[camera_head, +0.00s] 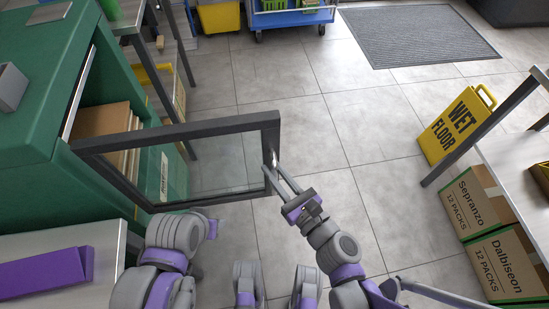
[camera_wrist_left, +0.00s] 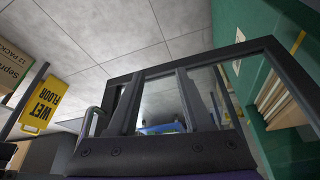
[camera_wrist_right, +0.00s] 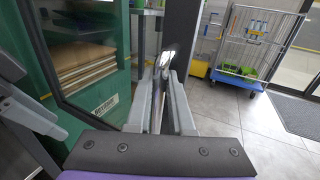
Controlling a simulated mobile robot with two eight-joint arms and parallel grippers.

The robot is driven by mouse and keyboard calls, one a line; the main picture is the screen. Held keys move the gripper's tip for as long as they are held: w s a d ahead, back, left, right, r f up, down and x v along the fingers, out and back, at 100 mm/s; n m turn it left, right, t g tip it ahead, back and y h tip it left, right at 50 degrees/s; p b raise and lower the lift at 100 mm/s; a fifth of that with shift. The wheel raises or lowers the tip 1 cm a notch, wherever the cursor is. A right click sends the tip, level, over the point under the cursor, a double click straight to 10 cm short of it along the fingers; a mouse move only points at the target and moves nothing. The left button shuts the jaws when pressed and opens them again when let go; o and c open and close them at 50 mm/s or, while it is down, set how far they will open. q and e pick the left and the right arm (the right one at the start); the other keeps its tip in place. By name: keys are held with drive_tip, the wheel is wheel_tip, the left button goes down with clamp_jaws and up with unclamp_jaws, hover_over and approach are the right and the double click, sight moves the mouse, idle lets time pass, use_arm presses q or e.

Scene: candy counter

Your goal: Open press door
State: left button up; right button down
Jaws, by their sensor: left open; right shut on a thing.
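The press is the large green cabinet (camera_head: 50,110) at the left. Its door, a dark-framed glass panel (camera_head: 215,165), stands swung out from the press front, so the inside shows. My right gripper (camera_head: 272,165) is shut on the metal door handle at the door's free edge; the right wrist view shows the fingers (camera_wrist_right: 163,85) around the handle (camera_wrist_right: 168,58). My left gripper is hidden in the head view, where only its arm shows at the lower left. In the left wrist view its fingers (camera_wrist_left: 163,85) are apart and empty in front of the door (camera_wrist_left: 190,65).
Stacked brown boards (camera_head: 105,122) sit inside the press. A counter with a purple box (camera_head: 45,272) is at the lower left. A yellow wet floor sign (camera_head: 457,125) and a table over cartons (camera_head: 475,205) stand at the right. The tiled floor between is clear.

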drive_tip(key=shift+s, duration=0.7)
drive_tip(key=c, duration=0.9)
unclamp_jaws()
use_arm(q)
drive_tip(key=shift+s, duration=0.15)
use_arm(e)
drive_tip(key=shift+d, duration=0.1)
